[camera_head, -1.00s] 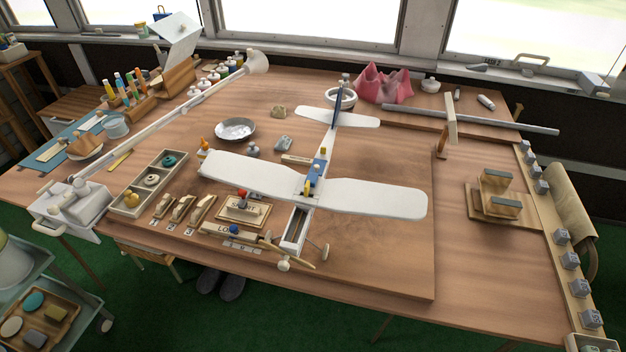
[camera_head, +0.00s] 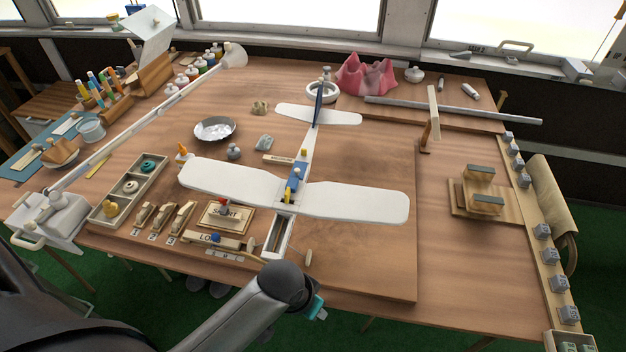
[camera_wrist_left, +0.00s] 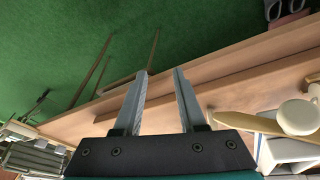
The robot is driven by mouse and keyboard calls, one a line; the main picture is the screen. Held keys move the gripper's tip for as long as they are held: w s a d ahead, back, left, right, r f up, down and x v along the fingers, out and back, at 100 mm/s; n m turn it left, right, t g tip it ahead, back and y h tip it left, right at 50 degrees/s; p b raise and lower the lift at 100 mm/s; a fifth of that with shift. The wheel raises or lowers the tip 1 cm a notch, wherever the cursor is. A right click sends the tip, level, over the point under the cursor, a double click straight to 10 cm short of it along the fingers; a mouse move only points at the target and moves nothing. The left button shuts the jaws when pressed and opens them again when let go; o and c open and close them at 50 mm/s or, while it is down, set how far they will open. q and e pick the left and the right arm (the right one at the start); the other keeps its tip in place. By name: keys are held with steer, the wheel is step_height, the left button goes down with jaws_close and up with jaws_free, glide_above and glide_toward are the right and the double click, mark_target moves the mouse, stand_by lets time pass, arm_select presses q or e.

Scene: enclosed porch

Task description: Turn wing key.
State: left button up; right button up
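The white model aeroplane (camera_head: 350,200) lies on the wooden table with its nose toward me. A small yellow piece (camera_head: 288,196) stands at the middle of its wing beside a blue block (camera_head: 296,175); I cannot tell whether it is the wing key. My left arm crosses the table's front edge and covers the plane's nose. My left gripper (camera_wrist_left: 160,85) is open and empty in the left wrist view, its fingers apart. The round white nose (camera_wrist_left: 298,117) and tan propeller (camera_wrist_left: 245,124) are to its right there. My right gripper is not in view.
A grey rod (camera_head: 450,110) and pink form (camera_head: 365,75) are at the back.

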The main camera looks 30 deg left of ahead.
arm_select(q)
steer(key=w+r, duration=0.1)
steer(key=w, duration=0.1)
steer(key=w+r, duration=0.3)
steer(key=w, duration=0.2)
steer(key=shift+w+r, duration=0.1)
steer(key=shift+r, duration=0.15)
steer(key=w+a+r+g, duration=0.1)
steer(key=w+a+r, duration=0.1)
steer(key=w+r, duration=0.35)
steer(key=n+g+y+p, duration=0.1)
steer(key=n+g+y, duration=0.1)
steer(key=n, duration=0.3)
glide_toward(287, 191)
steer(key=f+b, duration=0.1)
steer(key=f, duration=0.3)
steer(key=f+b, duration=0.2)
steer(key=f, duration=0.3)
steer(key=shift+a+f, duration=0.1)
steer(key=shift+a, duration=0.1)
steer(key=shift+c, duration=0.2)
jaws_close()
